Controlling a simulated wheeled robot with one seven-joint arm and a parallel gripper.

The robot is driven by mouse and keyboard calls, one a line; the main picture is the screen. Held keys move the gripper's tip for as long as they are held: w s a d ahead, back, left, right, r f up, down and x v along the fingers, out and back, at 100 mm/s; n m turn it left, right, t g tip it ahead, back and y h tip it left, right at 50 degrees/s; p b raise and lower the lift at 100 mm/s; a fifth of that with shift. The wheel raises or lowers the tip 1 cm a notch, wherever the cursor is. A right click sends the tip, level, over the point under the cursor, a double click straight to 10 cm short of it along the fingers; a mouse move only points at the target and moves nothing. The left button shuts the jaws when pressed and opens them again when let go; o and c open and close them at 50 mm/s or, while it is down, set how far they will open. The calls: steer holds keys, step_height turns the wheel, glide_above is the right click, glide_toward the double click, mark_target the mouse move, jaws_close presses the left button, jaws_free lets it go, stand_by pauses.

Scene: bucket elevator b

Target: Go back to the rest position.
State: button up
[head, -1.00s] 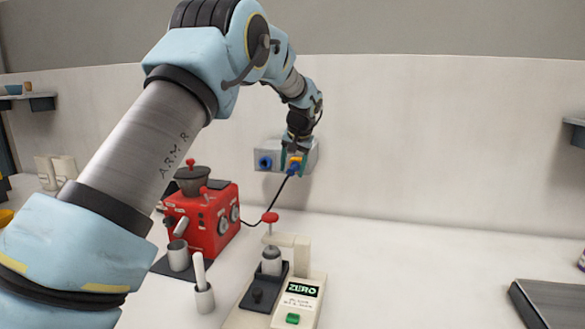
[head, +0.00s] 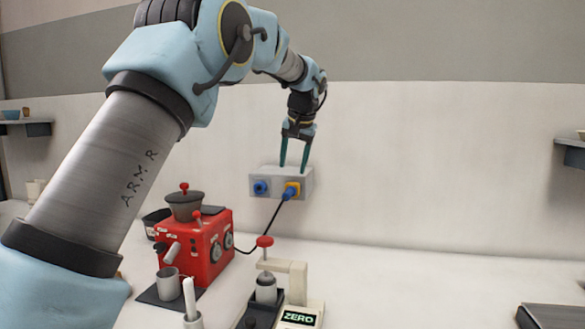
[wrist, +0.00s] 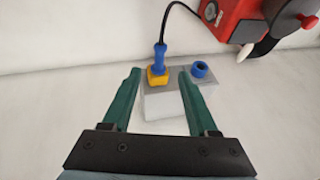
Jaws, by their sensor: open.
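My gripper (head: 294,166) is open and empty, with its two green fingers pointing down just above the grey socket box (head: 270,181) on the wall. In the wrist view the gripper (wrist: 158,75) shows its fingers spread apart, with the grey box (wrist: 170,103) beyond and between them. A yellow and blue plug (head: 292,191) sits at the box's right socket, with a black cable running down from it. The plug (wrist: 158,68) also shows in the wrist view, apart from both fingers. A blue socket (head: 261,187) on the left of the box has no cable.
A red machine (head: 195,248) with a grey hopper stands on the counter, joined to the cable. A scale reading ZERO (head: 298,317) with a red-knobbed press (head: 265,242) stands in front. A dark tray (head: 552,317) lies at right. The counter between is clear.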

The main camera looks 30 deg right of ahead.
stand_by(0.3)
steer(key=a+f+n+g, duration=0.1)
steer(key=a+f, duration=0.3)
steer(key=a, duration=0.6)
steer(key=a+f+n, duration=0.2)
steer(key=a+f, duration=0.2)
steer(key=a, duration=0.5)
steer(key=a+f+n+g, duration=0.1)
steer(key=a+f, duration=0.3)
steer(key=a, duration=0.6)
steer(key=s+a+f+n, duration=0.2)
steer(key=s+a+f, duration=0.2)
steer(key=s+a, duration=0.4)
steer(key=s+a+f+n+g, duration=0.1)
steer(key=s+a+f+n, duration=0.1)
steer(key=s+a+f, duration=0.3)
steer(key=s+a, duration=0.4)
steer(key=shift+a+f+g+y, duration=0.2)
steer(key=shift+a+g+y, duration=0.1)
steer(key=shift+y, duration=0.1)
steer(key=shift+c, duration=0.2)
